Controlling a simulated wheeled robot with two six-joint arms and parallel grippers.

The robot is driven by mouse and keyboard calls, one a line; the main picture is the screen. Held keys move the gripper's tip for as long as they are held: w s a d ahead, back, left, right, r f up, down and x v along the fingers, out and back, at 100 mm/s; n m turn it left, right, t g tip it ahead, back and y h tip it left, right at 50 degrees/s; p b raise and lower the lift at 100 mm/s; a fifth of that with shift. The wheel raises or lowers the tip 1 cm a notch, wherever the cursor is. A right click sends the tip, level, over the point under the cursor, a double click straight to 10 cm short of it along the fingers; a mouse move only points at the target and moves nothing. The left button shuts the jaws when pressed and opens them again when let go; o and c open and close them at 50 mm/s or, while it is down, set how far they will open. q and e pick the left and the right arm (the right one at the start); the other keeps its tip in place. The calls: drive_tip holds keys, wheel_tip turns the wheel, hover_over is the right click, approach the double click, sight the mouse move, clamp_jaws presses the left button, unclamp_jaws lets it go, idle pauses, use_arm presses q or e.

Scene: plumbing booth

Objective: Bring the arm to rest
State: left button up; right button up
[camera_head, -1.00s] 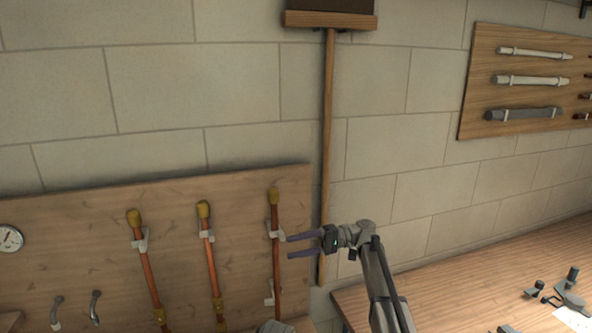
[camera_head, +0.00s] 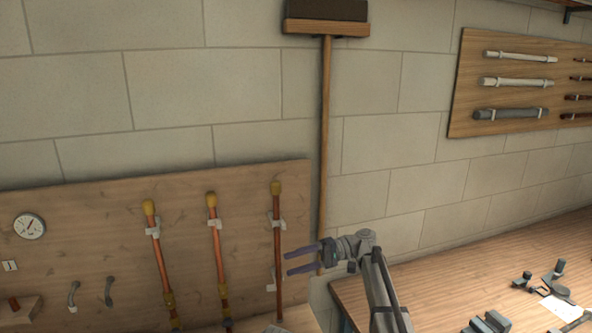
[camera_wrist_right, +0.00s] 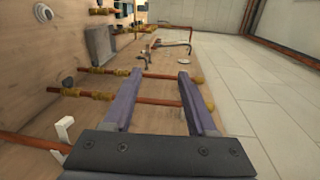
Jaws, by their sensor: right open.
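My right gripper (camera_head: 303,260) is in the lower middle of the head view, pointing left, with its two purple fingers apart and nothing between them. It is just right of the nearest copper pipe (camera_head: 277,240) on the wooden board. In the right wrist view the open fingers (camera_wrist_right: 155,100) point along the board, and copper pipes with brass fittings show beyond and between them. I cannot tell from the pictures whether a finger touches a pipe. My left gripper is not in view.
The pipe board (camera_head: 110,225) stands against the block wall, with a gauge (camera_head: 29,226) on it. A broom (camera_head: 326,140) hangs behind my right arm. A wooden bench (camera_head: 440,285) with grey tools is at the right.

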drive_tip(key=s+d+f+m+t+h, duration=0.2)
drive_tip(key=s+d+f+h, duration=0.25)
drive_tip(key=s+f, duration=0.45)
drive_tip(key=s+d+f+m+t+h, duration=0.1)
drive_tip(key=s+d+f+t+h, duration=0.1)
drive_tip(key=s+d+f+h, duration=0.4)
drive_tip(key=s+d+f+t+h, duration=0.2)
drive_tip(key=s+d+f+h, duration=0.2)
drive_tip(key=s+d+h, duration=0.4)
drive_tip(key=s+a+f+n+b, duration=0.2)
drive_tip(key=s+a, duration=0.1)
drive_tip(key=a, duration=0.3)
drive_tip(key=s+a+f+n+g+y+b, duration=0.1)
drive_tip(key=s+a+f+b, duration=0.1)
drive_tip(key=a, duration=0.4)
drive_tip(key=shift+s+a+n, duration=0.2)
drive_tip(key=shift+s+n, duration=0.2)
drive_tip(key=shift+s, duration=0.1)
drive_tip(key=shift+a+f, duration=0.1)
